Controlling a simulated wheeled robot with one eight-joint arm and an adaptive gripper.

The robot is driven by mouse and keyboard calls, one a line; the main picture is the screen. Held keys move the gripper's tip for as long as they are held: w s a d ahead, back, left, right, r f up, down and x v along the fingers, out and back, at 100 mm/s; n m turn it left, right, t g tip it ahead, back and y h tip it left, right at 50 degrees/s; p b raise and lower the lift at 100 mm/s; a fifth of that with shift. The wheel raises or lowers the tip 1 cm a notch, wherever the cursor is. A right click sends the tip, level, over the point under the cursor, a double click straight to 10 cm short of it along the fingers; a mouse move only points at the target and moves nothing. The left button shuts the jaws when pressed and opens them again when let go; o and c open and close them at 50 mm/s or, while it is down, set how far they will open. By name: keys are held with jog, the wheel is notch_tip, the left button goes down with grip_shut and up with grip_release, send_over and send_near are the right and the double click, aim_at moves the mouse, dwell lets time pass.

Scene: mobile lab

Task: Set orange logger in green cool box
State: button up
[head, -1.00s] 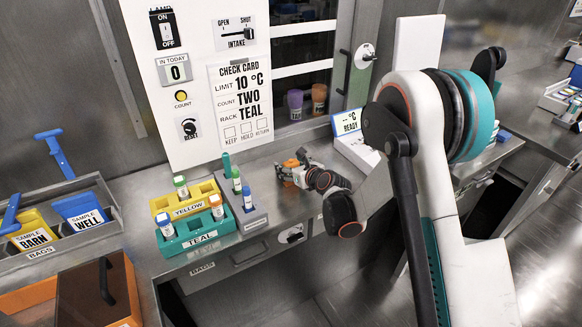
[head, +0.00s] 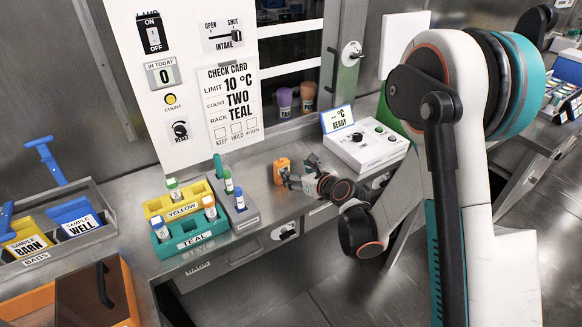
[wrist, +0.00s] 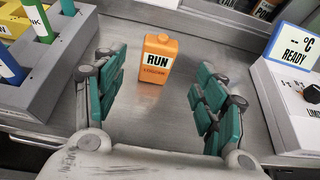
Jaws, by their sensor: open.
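The orange logger (head: 281,168), a small bottle-shaped block with a RUN label, stands upright on the steel bench. In the wrist view the logger (wrist: 158,62) shows ahead, between the two spread teal-padded fingers. My gripper (head: 289,180) is open and empty, low over the bench, just to the right of the logger. In the wrist view my gripper (wrist: 160,75) has clear space on both sides of the logger, with no visible contact.
A yellow rack (head: 182,206) and a teal rack (head: 185,236) with tubes stand left of the logger, beside a grey tube block (head: 240,215). A white READY device (head: 365,150) stands to the right. An orange box with a brown lid (head: 85,300) is at lower left.

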jog(key=shift+s+d+r, duration=0.2)
jog(key=shift+s+d, duration=0.05)
jog(key=shift+s, duration=0.1)
